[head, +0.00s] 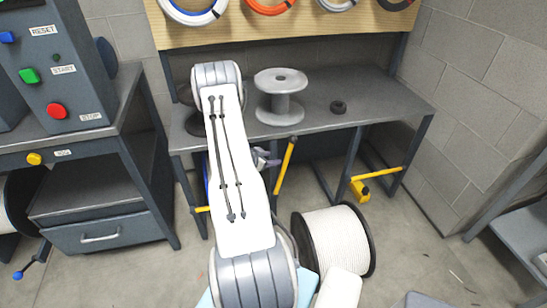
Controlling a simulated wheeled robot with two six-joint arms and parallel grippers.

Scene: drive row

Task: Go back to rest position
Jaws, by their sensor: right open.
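My right arm reaches up the middle of the view, its white link standing in front of the workbench. My right gripper (266,158) shows only in part behind that link, at the front of the bench below its top. Its jaws are open, and I see nothing held in them. The rest of that gripper is hidden by the arm. My left gripper is not in view.
A reel of white rope (335,242) stands on the floor. A control cabinet (62,75) with buttons is at left, a shelf (520,233) at right.

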